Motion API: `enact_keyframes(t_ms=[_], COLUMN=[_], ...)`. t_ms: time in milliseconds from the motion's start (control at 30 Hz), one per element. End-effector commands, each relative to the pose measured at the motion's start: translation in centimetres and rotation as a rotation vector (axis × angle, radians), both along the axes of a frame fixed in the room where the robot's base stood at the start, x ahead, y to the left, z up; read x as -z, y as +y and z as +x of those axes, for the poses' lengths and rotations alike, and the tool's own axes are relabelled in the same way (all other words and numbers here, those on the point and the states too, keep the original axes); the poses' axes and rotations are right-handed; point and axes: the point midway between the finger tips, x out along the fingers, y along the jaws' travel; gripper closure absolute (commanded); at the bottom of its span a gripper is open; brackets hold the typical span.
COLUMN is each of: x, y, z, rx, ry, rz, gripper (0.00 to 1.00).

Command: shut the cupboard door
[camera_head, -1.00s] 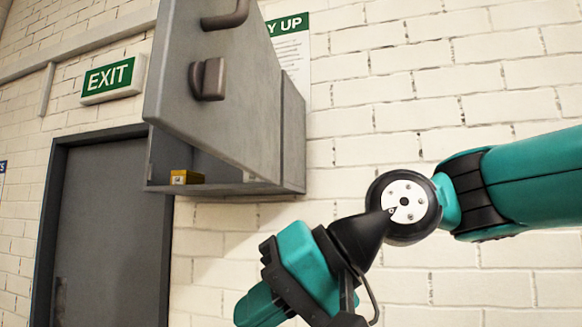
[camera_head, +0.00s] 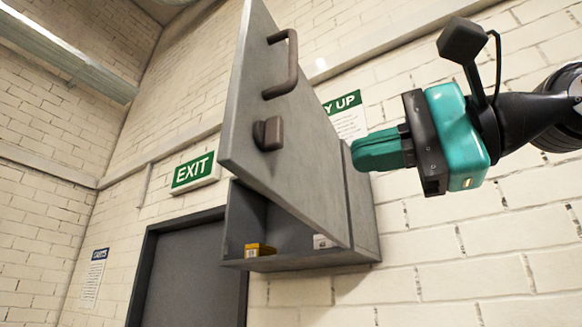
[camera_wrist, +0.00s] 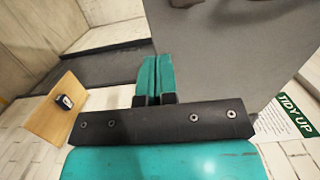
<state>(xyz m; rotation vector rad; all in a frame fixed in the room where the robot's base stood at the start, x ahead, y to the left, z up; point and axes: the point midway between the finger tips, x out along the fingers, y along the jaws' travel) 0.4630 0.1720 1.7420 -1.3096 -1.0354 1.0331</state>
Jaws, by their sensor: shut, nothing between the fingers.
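The grey wall cupboard (camera_head: 363,235) hangs on the white brick wall. Its grey door (camera_head: 290,150) stands open and swung out toward the camera, hiding part of the inside. The door carries a dark handle (camera_head: 289,65) and a dark block-shaped fitting (camera_head: 267,133). My gripper (camera_head: 358,152) is shut and empty, pointing left at the right side of the door; I cannot tell whether it touches it. In the wrist view the shut teal fingers (camera_wrist: 154,72) are beside a large grey panel (camera_wrist: 235,50).
A yellow box (camera_head: 259,250) and a pale item (camera_head: 322,242) are inside the cupboard. A grey doorway (camera_head: 190,275) with an EXIT sign (camera_head: 194,172) is at left. A green-topped poster (camera_head: 346,112) is behind the door.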

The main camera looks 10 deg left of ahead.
Motion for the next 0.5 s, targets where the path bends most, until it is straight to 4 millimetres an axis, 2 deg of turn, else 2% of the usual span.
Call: enact_keyframes(t_ms=[300,500], x=[-0.2,-0.2], y=[5.6,8.2], z=[1.1,1.9], rx=[-0.006,-0.002], ry=[0.004,0.003], rz=[-0.003,-0.003], gripper=[1.0,1.0])
